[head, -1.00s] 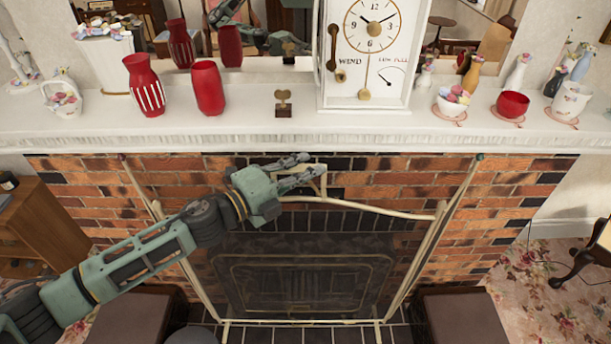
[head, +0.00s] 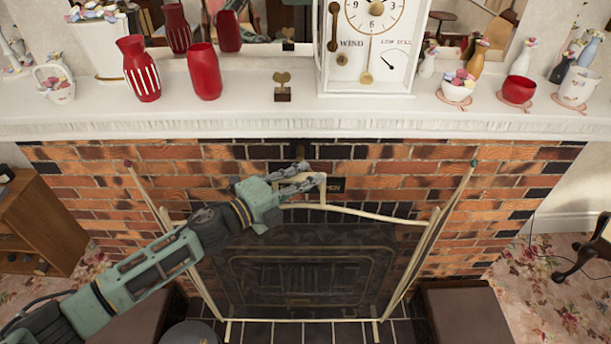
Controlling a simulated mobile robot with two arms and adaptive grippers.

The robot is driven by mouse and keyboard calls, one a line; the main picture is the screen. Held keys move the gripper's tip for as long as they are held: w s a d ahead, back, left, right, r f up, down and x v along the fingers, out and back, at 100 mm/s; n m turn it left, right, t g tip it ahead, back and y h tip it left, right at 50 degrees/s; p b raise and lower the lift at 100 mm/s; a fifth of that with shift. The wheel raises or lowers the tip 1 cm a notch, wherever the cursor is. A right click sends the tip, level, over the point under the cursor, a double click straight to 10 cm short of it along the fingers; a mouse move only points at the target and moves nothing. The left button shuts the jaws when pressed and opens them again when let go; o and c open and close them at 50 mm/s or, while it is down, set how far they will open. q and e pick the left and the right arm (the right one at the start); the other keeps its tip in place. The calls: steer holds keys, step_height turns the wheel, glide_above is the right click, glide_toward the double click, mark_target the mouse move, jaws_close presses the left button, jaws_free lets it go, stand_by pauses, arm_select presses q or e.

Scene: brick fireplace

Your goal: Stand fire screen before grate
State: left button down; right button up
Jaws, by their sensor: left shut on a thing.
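The fire screen (head: 310,266) is a dark see-through panel with a cream frame and two angled side wings. It stands upright on the dark hearth tiles (head: 300,333) in front of the brick fireplace. The grate opening behind it shows only dimly through the mesh. My right gripper is not in view.
A white mantel shelf (head: 240,118) above holds a clock (head: 370,50), red vases (head: 204,72) and other ornaments. Dark brown blocks stand at the hearth's left and right (head: 466,318). A wooden cabinet (head: 38,225) is at left, and a chair leg shows at right.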

arm_select(q)
step_height(320, 180, down, 26)
steer(key=b, duration=2.3)
steer(key=shift+f+b, duration=0.15)
steer(key=shift+b, duration=0.2)
steer(key=shift+f+b, duration=0.6)
steer(key=shift+f, duration=0.2)
stand_by(0.6)
steer(key=shift+f, duration=0.25)
steer(key=shift+f+b, duration=0.6)
steer(key=shift+b, duration=0.05)
stand_by(0.5)
stand_by(0.5)
stand_by(0.5)
steer(key=c, duration=1.8)
jaws_free()
steer(key=shift+s, duration=0.15)
steer(key=shift+f, duration=0.15)
